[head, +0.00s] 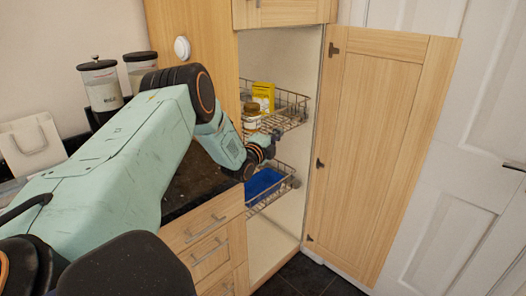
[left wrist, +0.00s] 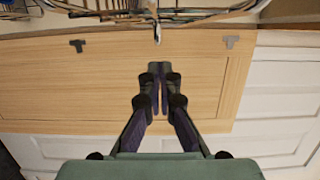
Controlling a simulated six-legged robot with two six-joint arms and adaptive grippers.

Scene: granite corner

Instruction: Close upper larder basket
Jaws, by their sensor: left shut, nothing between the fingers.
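The upper larder basket (head: 297,115) is a wire basket in the tall open cabinet in the head view. It sticks out a little past the cabinet front and holds a yellow box (head: 263,96) and a jar (head: 251,118). My left gripper (head: 268,146) is shut and empty, just below the upper basket and above the lower one. I cannot tell whether it touches either. In the left wrist view the shut fingertips (left wrist: 160,72) point toward wire basket rails (left wrist: 110,14) at the top edge. My right gripper is not in view.
The lower wire basket (head: 288,184) holds a blue container (head: 263,183). The open wooden cabinet door (head: 381,150) stands to the right, before a white door (head: 470,160). A dark countertop (head: 190,187) with drawers (head: 208,240) below is left of the cabinet. Canisters (head: 101,86) stand at the back left.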

